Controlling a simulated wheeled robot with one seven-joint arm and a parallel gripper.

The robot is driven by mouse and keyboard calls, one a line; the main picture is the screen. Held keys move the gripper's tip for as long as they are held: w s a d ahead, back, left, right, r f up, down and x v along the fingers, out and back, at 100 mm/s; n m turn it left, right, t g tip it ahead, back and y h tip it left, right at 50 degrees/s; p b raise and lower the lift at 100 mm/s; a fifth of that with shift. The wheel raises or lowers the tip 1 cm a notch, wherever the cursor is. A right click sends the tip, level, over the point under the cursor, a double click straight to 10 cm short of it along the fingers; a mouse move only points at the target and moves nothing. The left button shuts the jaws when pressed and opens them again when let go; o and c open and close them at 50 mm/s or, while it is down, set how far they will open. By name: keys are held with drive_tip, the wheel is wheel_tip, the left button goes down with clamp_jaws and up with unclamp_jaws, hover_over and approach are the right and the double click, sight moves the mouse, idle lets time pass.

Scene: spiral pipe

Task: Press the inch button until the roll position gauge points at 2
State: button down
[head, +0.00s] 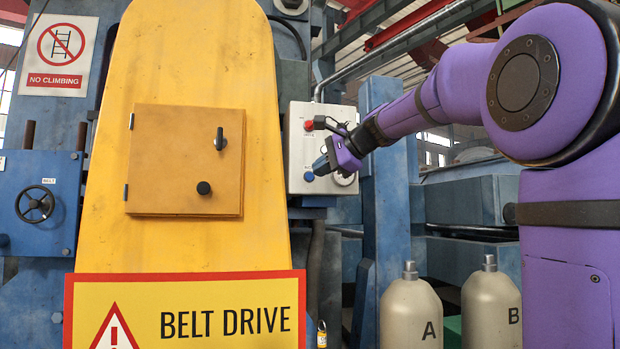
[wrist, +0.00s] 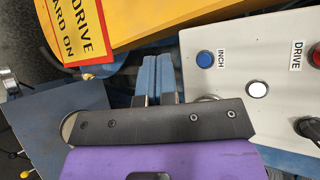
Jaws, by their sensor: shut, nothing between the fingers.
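The blue inch button (head: 309,177) is low on the white control box (head: 297,150). It also shows in the wrist view (wrist: 205,58), beside its INCH label. My gripper (head: 319,167) is shut and empty, just in front of the box near the button. In the wrist view its blue fingertips (wrist: 158,58) lie together, left of the button and not over it. A round gauge (head: 345,180) sits at the box's lower right, partly behind my gripper. Its needle and numbers cannot be read. In the wrist view only a bit of a round rim shows above my gripper.
A red button (wrist: 315,55) by the DRIVE label, a white round button or lamp (wrist: 257,90) and a black knob (wrist: 306,127) share the box. A yellow belt guard (head: 190,60) stands close left. Grey cylinders (head: 411,315) stand below right.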

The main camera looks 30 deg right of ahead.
drive_tip(key=shift+w, duration=0.1)
drive_tip(key=w+d, duration=0.3)
drive_tip(key=w, duration=0.5)
idle(0.4)
drive_tip(key=shift+w, duration=0.1)
idle(1.9)
drive_tip(key=shift+w+d, duration=0.15)
drive_tip(key=shift+w, duration=0.15)
drive_tip(key=shift+w+d, duration=0.15)
drive_tip(key=shift+w, duration=0.2)
idle(0.8)
drive_tip(key=shift+s, duration=0.1)
drive_tip(key=shift+s+a, duration=0.3)
drive_tip(key=shift+s, duration=0.35)
drive_tip(key=shift+s+a, duration=0.3)
drive_tip(key=shift+s, duration=0.5)
drive_tip(key=shift+s+a, duration=0.25)
drive_tip(key=shift+s, duration=0.5)
drive_tip(key=shift+s+a, duration=0.3)
drive_tip(key=shift+s, duration=0.5)
